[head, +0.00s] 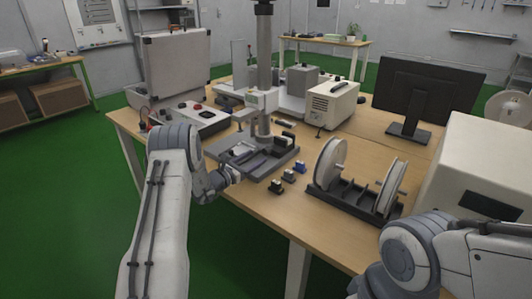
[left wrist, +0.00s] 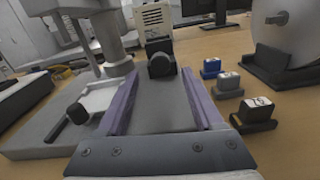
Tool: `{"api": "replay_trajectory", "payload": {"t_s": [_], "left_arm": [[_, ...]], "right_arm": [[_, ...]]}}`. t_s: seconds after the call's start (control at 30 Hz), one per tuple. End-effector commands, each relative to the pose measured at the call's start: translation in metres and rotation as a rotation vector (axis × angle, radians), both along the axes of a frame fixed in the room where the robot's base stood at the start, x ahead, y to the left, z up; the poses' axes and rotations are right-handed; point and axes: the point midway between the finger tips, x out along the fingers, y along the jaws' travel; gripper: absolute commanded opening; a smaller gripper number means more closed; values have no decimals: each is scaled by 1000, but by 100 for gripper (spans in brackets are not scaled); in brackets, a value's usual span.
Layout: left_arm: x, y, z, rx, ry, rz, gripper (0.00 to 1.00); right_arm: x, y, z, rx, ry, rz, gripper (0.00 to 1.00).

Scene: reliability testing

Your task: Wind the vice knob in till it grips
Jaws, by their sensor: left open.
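The test stand (head: 264,60) rises from a dark grey base (head: 225,155), with the dark vice on it partly hidden by my left gripper (head: 236,175). In the left wrist view, my left gripper (left wrist: 160,78) is open, its two purple-edged fingers well apart. A black round knob (left wrist: 162,64) shows between and beyond the fingertips; I cannot tell whether they touch it. A second black knob (left wrist: 77,113) is left of the fingers, over the pale base. My right arm comes in at the lower right of the head view, its gripper out of sight.
Several small numbered blocks (head: 288,175) stand right of the base. A rack with two white discs (head: 331,160) is further right. A monitor (head: 428,92), beige case (head: 333,103) and red-buttoned control box (head: 188,122) occupy the table (head: 258,205). Bare wood shows at its front edge.

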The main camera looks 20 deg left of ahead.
Motion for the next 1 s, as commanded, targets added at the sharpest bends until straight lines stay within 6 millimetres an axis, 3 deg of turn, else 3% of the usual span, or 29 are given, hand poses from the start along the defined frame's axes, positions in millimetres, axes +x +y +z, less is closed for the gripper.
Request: {"api": "replay_trajectory", "payload": {"t_s": [0.3, 0.73, 0.9, 1.0], "left_arm": [[48, -20, 0, 1, 0, -3, 68], [58, -24, 0, 1, 2, -2, 68], [58, -24, 0, 1, 2, -2, 3], [57, -24, 0, 2, 2, -3, 0]], "right_arm": [[0, 0, 2, 0, 0, 0, 69], [0, 0, 2, 0, 0, 0, 69], [0, 0, 2, 0, 0, 0, 69], [0, 0, 2, 0, 0, 0, 69]]}}
